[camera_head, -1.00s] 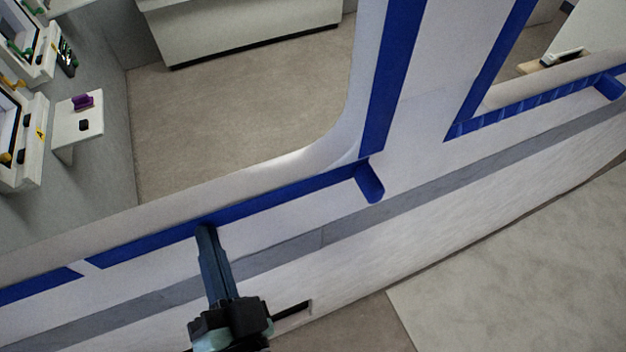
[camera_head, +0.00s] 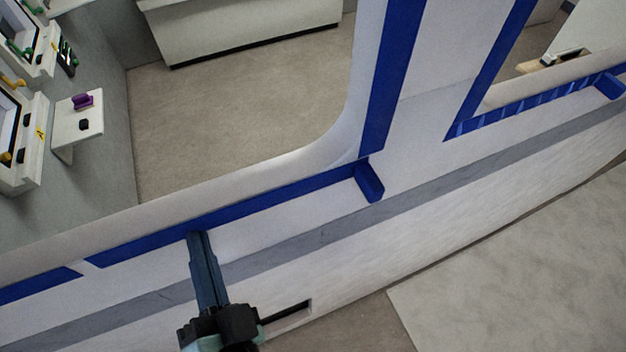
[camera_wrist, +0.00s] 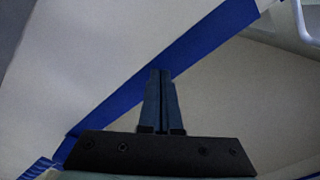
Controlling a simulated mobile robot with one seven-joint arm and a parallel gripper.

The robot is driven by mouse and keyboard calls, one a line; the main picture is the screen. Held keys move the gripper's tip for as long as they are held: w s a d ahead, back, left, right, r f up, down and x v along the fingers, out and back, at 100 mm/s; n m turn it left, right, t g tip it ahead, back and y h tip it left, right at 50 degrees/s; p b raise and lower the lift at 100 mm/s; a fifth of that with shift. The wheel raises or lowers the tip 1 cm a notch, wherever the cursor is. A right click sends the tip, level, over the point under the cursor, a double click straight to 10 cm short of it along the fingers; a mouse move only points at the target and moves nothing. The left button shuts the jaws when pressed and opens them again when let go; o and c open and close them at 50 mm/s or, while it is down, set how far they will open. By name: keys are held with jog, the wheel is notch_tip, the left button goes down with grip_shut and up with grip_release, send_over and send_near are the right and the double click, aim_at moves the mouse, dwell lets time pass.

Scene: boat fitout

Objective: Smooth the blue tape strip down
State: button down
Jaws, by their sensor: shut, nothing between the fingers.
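The blue tape strip (camera_head: 270,196) runs along the white wall below the large window opening, with a loose end (camera_head: 369,182) sticking out at its right. My gripper (camera_head: 197,236) is shut and empty, its fingertips at the lower edge of the strip, left of its middle. In the wrist view the shut fingertips (camera_wrist: 161,72) overlap the blue strip (camera_wrist: 200,48). I cannot tell whether they press on it. The strip's surface left of the fingertips looks flat.
Another blue strip (camera_head: 535,107) under the right-hand opening looks rippled, with a loose end (camera_head: 609,86). Vertical blue strips (camera_head: 393,75) edge the openings. A grey band (camera_head: 330,235) crosses the wall below. A small white table (camera_head: 78,117) stands inside at left.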

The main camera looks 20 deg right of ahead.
aim_at(149, 247)
jog(key=shift+w+a, duration=0.15)
jog(key=shift+a, duration=1.75)
jog(key=shift+a, duration=0.65)
jog(key=shift+a, duration=0.5)
